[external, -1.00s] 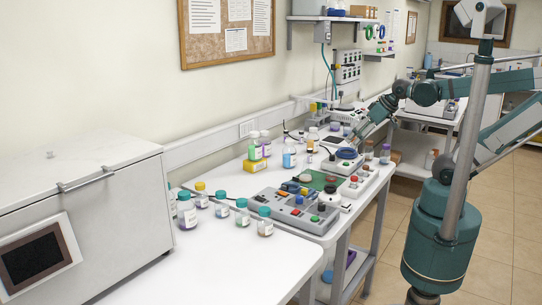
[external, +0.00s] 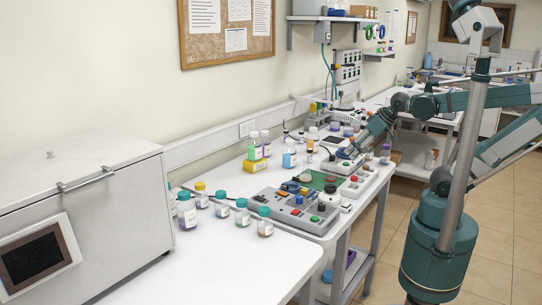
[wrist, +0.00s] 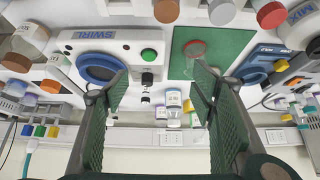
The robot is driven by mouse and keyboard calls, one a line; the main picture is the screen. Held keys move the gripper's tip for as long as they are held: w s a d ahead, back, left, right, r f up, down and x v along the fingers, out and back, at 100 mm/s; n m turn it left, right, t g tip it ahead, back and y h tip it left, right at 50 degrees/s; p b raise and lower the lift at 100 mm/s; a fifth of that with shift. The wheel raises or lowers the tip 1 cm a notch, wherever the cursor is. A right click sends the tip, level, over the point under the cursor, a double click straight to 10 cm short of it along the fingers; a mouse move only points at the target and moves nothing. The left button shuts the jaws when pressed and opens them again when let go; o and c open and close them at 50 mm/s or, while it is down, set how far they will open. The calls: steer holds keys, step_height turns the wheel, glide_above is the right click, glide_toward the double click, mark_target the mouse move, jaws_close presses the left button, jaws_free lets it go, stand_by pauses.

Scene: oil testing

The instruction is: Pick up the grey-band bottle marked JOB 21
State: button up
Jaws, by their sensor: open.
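My gripper (wrist: 160,88) is open, with its two dark green fingers apart and nothing between the tips. In the external view my gripper (external: 348,152) hangs low over the far half of the bench, by the devices. In the wrist view a small clear bottle (wrist: 174,102) with a white label stands beyond the fingertips, apart from them, and a smaller one (wrist: 161,112) is beside it. Their label text is too small to read for certain. I cannot tell in either view which bottle has the grey band and JOB 21.
A device marked SWIRL (wrist: 130,42) and a green mat (wrist: 228,50) lie near my fingers. Several capped bottles line the bench, including teal-capped ones (external: 242,213) at the front. A yellow box (external: 255,165) is near the wall.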

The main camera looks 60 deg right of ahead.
steer(key=shift+o, duration=0.5)
stand_by(0.3)
steer(key=m+h+p, duration=0.1)
steer(key=m+p, duration=0.1)
steer(key=p, duration=0.7)
glide_toward(317, 136)
steer(key=s+a+f, duration=0.2)
steer(key=a, duration=0.3)
steer(key=shift+g, duration=0.4)
steer(key=w+d+f+p, duration=0.1)
steer(key=w, duration=0.1)
steer(key=w+d+f+p, duration=0.1)
steer(key=d, duration=0.1)
steer(key=w+d+f, duration=0.1)
steer(key=w, duration=0.1)
steer(key=shift+w+d+f+p, duration=0.15)
steer(key=shift+w+d+p, duration=0.2)
steer(key=shift+p, duration=0.05)
steer(key=shift+w+d+f, duration=0.25)
steer(key=shift+d+f, duration=0.05)
steer(key=shift+f, duration=0.05)
steer(key=shift+x, duration=1.3)
steer(key=shift+w+d+f, duration=0.1)
